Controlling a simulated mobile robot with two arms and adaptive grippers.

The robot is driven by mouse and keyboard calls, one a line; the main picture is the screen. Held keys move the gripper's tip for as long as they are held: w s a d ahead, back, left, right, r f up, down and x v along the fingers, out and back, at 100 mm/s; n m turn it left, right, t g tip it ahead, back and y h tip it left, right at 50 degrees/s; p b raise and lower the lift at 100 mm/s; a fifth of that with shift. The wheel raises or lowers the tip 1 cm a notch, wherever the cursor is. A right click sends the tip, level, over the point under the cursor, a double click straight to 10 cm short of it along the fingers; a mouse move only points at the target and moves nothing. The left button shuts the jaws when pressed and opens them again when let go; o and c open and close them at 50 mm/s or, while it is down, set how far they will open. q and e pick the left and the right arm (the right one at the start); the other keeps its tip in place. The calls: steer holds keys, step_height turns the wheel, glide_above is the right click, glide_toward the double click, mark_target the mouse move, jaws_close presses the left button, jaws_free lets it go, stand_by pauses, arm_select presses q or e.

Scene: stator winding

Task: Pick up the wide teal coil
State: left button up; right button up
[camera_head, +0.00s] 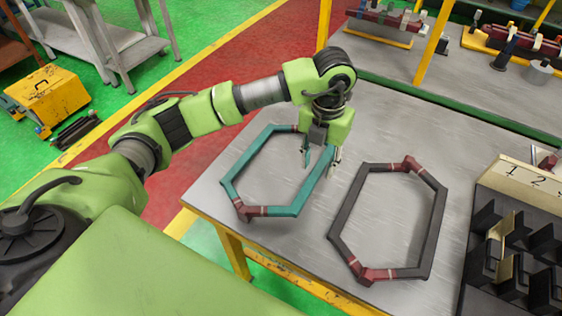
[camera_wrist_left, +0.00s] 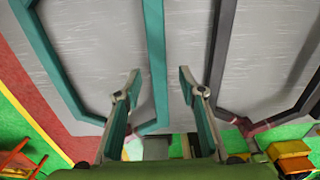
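The teal coil (camera_head: 286,211), a six-sided frame with dark red wrapped sections, lies flat on the grey table. My left gripper (camera_head: 320,164) points down over the coil's right-hand long side, with its fingers apart. In the left wrist view, one long side of the teal coil (camera_wrist_left: 155,55) runs through the gap between the open fingers of the left gripper (camera_wrist_left: 158,80), nearer the left finger. Another teal side shows at upper left. I cannot tell whether the fingers touch the coil or how far above the table they are. My right gripper is not in view.
A black coil (camera_head: 437,228) with dark red sections lies on the table (camera_head: 400,130) just right of the teal one. A numbered rack with black holders (camera_head: 508,250) stands at the right edge. A second table with parts is behind, with yellow posts between.

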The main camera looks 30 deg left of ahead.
mark_target(316, 173)
arm_select(q)
steer(key=shift+f+p, duration=0.3)
steer(key=shift+f, duration=0.1)
step_height(316, 173, down, 4)
steer(key=shift+a+r+p, duration=0.1)
steer(key=shift+r+p, duration=0.1)
steer(key=shift+p, duration=0.5)
steer(key=shift+w+f, duration=0.1)
steer(key=shift+f, duration=0.3)
steer(key=shift+c, duration=0.4)
jaws_close()
